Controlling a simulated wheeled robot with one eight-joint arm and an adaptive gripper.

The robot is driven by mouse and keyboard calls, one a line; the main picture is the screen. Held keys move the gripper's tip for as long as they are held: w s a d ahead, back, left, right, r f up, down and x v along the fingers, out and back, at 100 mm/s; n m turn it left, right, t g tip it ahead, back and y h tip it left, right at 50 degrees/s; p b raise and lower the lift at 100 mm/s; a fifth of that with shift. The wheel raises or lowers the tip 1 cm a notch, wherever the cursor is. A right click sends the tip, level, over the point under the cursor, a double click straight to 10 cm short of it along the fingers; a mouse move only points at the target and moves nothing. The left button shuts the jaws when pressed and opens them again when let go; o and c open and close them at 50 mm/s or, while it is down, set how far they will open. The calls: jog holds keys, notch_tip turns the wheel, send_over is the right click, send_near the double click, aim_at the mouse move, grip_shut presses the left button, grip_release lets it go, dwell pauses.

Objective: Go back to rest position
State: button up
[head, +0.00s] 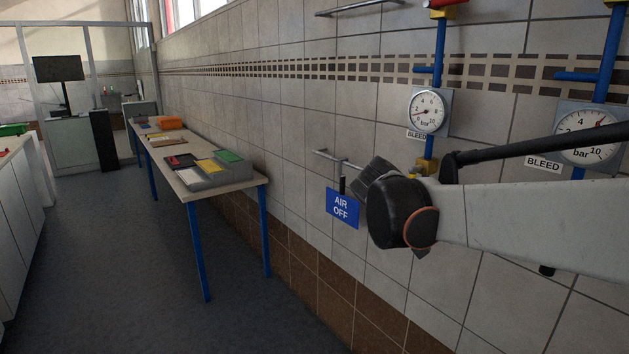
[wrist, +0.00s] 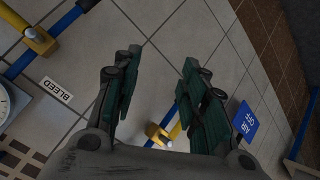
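My gripper (wrist: 160,62) shows in the wrist view with its two dark green-padded fingers spread apart and nothing held between them. In the head view my arm reaches in from the right, and its dark end is in front of the tiled wall; the fingers are mostly hidden there. A blue AIR OFF sign (head: 342,207) hangs from a wall rail (head: 338,157) just left of my arm's end. The sign also shows in the wrist view (wrist: 245,122), to the right of the right finger and apart from it. A yellow fitting (wrist: 155,133) shows low between the fingers.
Two pressure gauges (head: 428,112) (head: 588,135) with BLEED labels and blue pipes (head: 440,45) are on the wall near my arm. A long blue-legged table (head: 235,190) with trays stands along the wall. A white counter (head: 15,215) is at left; the floor (head: 120,250) between is clear.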

jog(key=s+a+f+n+y, duration=0.1)
jog(key=s+a+f+y, duration=0.1)
jog(key=s, duration=0.6)
jog(key=s+a+f+n+t+y, duration=0.1)
jog(key=s+a+f+y, duration=0.1)
jog(key=s+f, duration=0.3)
jog(key=s+a+f+n+y, duration=0.1)
jog(key=s+a+f+y, duration=0.1)
jog(key=s, duration=1.1)
jog(key=shift+s+f+n+y, duration=0.35)
jog(key=shift+f+y, duration=0.3)
jog(key=shift+y, duration=0.55)
